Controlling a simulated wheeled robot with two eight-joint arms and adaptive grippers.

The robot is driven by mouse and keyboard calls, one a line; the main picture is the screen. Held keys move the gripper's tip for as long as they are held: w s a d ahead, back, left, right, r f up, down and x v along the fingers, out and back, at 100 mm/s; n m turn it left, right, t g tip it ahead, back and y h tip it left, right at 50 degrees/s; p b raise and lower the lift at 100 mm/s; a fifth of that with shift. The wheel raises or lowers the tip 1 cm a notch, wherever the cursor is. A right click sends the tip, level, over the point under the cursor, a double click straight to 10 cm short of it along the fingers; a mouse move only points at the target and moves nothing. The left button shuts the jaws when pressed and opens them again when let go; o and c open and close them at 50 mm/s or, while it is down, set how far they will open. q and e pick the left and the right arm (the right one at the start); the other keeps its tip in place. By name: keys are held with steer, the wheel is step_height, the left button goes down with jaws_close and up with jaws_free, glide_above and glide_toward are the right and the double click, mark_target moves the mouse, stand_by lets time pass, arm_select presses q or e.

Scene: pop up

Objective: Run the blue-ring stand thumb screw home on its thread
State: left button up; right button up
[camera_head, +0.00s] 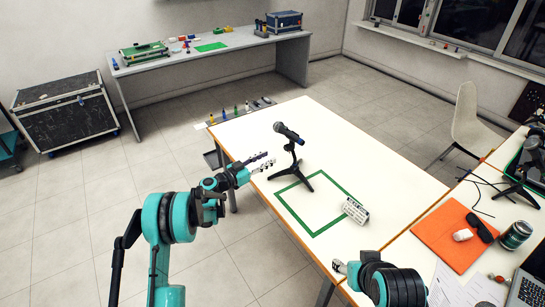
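A black microphone stand (294,176) stands upright on the white table, its legs spread at the edge of a green taped square. It carries a dark microphone (287,132), tilted, with a bluish band near its lower right end. This looks like the blue-ring stand. Its thumb screw is too small to make out. My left gripper (264,163) is just left of the stand's post, fingers apart and pointing right, with nothing seen between them. My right gripper (341,267) is low at the table's front edge, far from the stand; its fingers are mostly hidden by my arm.
A small white card or block (355,211) lies on the square's right corner. At right are a second black stand (519,187), an orange mat (450,236), a dark can (515,235), papers and a laptop (535,278). The table's back right part is clear.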

mark_target(285, 148)
arm_select(q)
steer(key=p+x, duration=0.1)
steer(key=x, duration=0.7)
steer(key=shift+w+d+r+p, duration=0.15)
steer(key=shift+d+p, duration=0.1)
steer(key=shift+p, duration=0.05)
steer(key=shift+a, duration=0.1)
jaws_close()
steer(key=n, duration=1.5)
steer(key=shift+n, duration=0.4)
steer(key=n, duration=0.8)
steer(key=shift+n, duration=0.3)
steer(key=n, duration=0.6)
steer(key=shift+n, duration=2.3)
steer(key=shift+o, duration=1)
jaws_free()
